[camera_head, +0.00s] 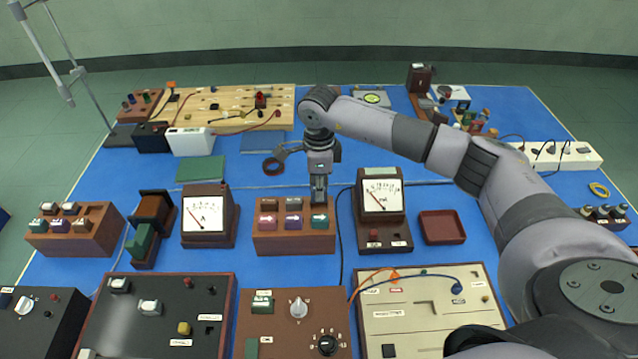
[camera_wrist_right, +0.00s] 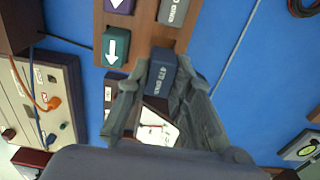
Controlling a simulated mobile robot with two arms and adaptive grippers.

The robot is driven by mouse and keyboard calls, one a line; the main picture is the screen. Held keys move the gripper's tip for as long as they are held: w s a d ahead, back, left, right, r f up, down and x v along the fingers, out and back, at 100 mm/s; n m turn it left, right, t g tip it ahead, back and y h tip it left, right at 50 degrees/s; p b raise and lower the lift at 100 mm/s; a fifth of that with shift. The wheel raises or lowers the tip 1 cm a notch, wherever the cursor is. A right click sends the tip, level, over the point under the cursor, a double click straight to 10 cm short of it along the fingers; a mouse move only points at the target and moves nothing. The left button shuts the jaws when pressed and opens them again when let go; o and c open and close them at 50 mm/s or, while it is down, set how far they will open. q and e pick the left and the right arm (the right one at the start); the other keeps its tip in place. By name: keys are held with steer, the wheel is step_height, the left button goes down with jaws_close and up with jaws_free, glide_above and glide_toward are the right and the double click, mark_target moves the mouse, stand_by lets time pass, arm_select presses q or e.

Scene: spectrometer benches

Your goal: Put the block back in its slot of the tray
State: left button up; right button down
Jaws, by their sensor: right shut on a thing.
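The tray is a brown wooden block holder (camera_head: 294,248) at the middle of the blue bench. Its front row holds a pink, a purple and a teal block (camera_head: 320,219) with white arrows. A grey block (camera_head: 292,203) sits in the back row. The wrist view shows the tray (camera_wrist_right: 142,37), the teal block (camera_wrist_right: 115,47) and a labelled grey block (camera_wrist_right: 172,10). My right gripper (camera_head: 319,197) points down at the back right of the tray, shut on a blue-grey labelled block (camera_wrist_right: 161,76). The block is over or in that position; I cannot tell whether it is seated. My left gripper is not in view.
An ammeter (camera_head: 208,217) stands left of the tray and a second meter (camera_head: 382,208) close on its right. Another block holder (camera_head: 74,233) is at far left. A control panel (camera_head: 292,325) lies in front. An empty red-brown dish (camera_head: 442,228) lies right of the second meter.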

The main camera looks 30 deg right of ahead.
steer(key=shift+f+b, duration=1.25)
steer(key=shift+f, duration=0.55)
steer(key=c, duration=1.3)
jaws_free()
steer(key=shift+c, duration=0.2)
steer(key=shift+r, duration=0.1)
step_height(320, 180, up, 12)
steer(key=shift+f, duration=0.2)
steer(key=shift+r, duration=0.1)
